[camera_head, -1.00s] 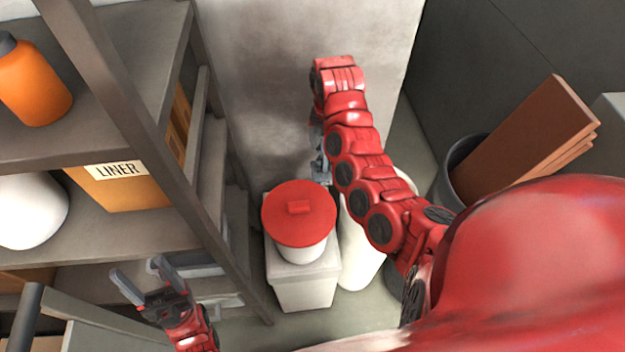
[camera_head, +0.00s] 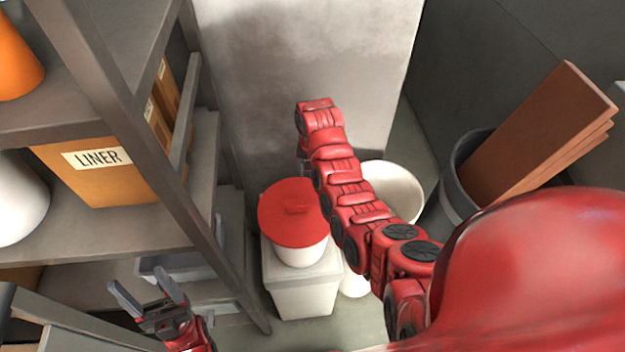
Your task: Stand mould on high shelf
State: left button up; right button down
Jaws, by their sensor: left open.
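My left gripper (camera_head: 140,287) is open and empty at the lower left, in front of the lower shelves. My right arm reaches across the middle. Only a small grey bit of its gripper (camera_head: 302,166) shows behind the wrist, so its jaws are hidden. A white open-topped round vessel (camera_head: 398,182) shows behind the right arm, partly covered by it. A white rounded object (camera_head: 18,205) sits on the middle shelf, cut by the left edge. I cannot tell which white piece is the mould. The upper shelf (camera_head: 130,60) shows at the top left.
An orange bottle (camera_head: 15,60) stands on the upper shelf. A box marked LINER (camera_head: 105,180) is on the middle shelf. A red-lidded pot (camera_head: 295,215) stands on a pale box (camera_head: 303,290). A dark bin (camera_head: 455,180) holds brown boards (camera_head: 545,130). The shelf post (camera_head: 150,150) stands between.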

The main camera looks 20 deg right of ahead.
jog(key=shift+f+p, duration=0.3)
jog(key=shift+f, duration=1.35)
grip_release()
jog(key=shift+f, duration=0.15)
